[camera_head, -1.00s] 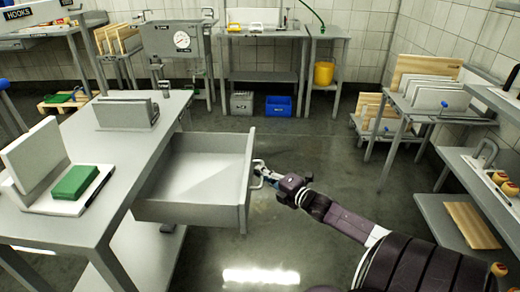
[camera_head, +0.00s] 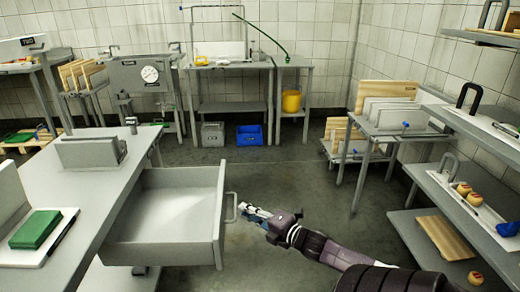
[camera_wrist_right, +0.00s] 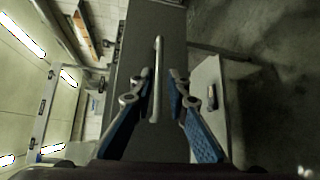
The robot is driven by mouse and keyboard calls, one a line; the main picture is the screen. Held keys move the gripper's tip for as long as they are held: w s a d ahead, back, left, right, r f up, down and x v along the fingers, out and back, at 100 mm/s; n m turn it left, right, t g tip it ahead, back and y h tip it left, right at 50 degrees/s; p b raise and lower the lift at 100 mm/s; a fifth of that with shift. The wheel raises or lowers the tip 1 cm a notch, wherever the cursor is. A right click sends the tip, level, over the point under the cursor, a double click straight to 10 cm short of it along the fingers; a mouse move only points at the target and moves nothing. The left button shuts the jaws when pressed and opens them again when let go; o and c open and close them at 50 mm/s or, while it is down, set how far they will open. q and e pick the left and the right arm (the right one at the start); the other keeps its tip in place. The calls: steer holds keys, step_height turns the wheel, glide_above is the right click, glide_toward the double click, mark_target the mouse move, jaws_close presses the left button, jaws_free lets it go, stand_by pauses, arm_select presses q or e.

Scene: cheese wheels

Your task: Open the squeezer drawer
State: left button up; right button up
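The squeezer drawer (camera_head: 165,250) is an empty grey box pulled far out of the grey table at the left in the head view. Its bar handle (camera_head: 231,207) is on the front panel. My right gripper (camera_head: 246,209) is just to the right of the handle, with a small gap between them. In the right wrist view my right gripper (camera_wrist_right: 160,84) has its blue-padded fingers spread. The handle (camera_wrist_right: 157,60) stands upright between or just beyond the fingertips, in front of the dark drawer front (camera_wrist_right: 130,45). My left gripper is not in view.
The table (camera_head: 75,185) holds a green block (camera_head: 35,229) on a white board and a grey stand (camera_head: 90,153). Shelves (camera_head: 450,240) with small cheese wheels (camera_head: 474,198) are at the right. The floor (camera_head: 290,190) beyond the drawer is clear.

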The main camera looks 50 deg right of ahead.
steer(key=s, duration=0.6)
steer(key=shift+a+r, duration=0.25)
steer(key=shift+r, duration=0.15)
steer(key=shift+a+f, duration=0.1)
